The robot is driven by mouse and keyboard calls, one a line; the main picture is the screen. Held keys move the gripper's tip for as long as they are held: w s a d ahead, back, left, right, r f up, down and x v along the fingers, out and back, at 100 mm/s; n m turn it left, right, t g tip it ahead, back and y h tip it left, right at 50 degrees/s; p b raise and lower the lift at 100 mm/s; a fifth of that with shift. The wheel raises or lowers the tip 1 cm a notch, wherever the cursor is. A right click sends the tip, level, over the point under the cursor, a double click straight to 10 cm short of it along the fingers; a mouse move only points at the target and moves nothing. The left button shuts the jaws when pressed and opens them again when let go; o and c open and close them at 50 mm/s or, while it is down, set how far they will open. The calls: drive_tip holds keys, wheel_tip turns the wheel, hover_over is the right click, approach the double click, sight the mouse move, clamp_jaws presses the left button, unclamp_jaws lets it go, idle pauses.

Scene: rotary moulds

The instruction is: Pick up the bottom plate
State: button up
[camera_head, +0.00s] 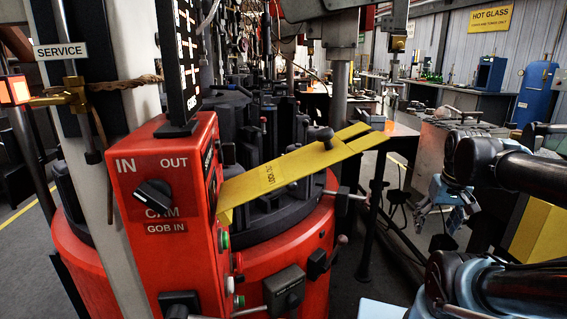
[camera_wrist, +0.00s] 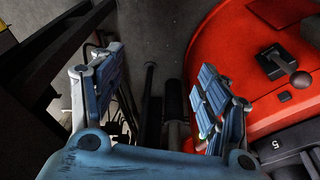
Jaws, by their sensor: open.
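I cannot make out with certainty which thing is the bottom plate in either view. My gripper (camera_head: 442,208) is at the right of the head view, pointing down, to the right of the red machine and apart from it. In the wrist view my gripper (camera_wrist: 158,88) has its two blue padded fingers wide apart. Nothing is held between them; the dark floor and some black and grey posts show beyond the gap.
The red round machine (camera_head: 312,250) with black moulds (camera_head: 262,130) fills the middle. A yellow guard plate (camera_head: 270,175) slopes across its top. Levers (camera_head: 345,196) stick out on its right side. A bench (camera_head: 385,128) stands behind. Grey floor (camera_head: 385,275) lies between machine and arm.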

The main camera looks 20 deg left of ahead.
drive_tip(key=w+a+r+n+y, duration=0.1)
drive_tip(key=w+a+r+n, duration=0.2)
drive_tip(key=w+a+r, duration=0.5)
drive_tip(key=w+a+r+n+y, duration=0.15)
drive_tip(key=a+r+n, duration=0.35)
drive_tip(key=a, duration=0.7)
drive_tip(key=w+a+r+n+y, duration=0.1)
drive_tip(key=w+a+r+n, duration=0.1)
drive_tip(key=w+a+r, duration=0.55)
drive_tip(key=s+a+r+n+g, duration=0.1)
drive_tip(key=a+r+n, duration=0.1)
drive_tip(key=a, duration=0.7)
drive_tip(key=s+a+r+n, duration=0.1)
drive_tip(key=a+r, duration=0.1)
drive_tip(key=a, duration=0.6)
drive_tip(key=x, duration=1.1)
drive_tip(key=shift+s+a+f, duration=0.15)
drive_tip(key=shift+a+f, duration=0.1)
drive_tip(key=shift+f, duration=0.05)
drive_tip(key=shift+x, duration=2.65)
drive_tip(key=c, duration=1.4)
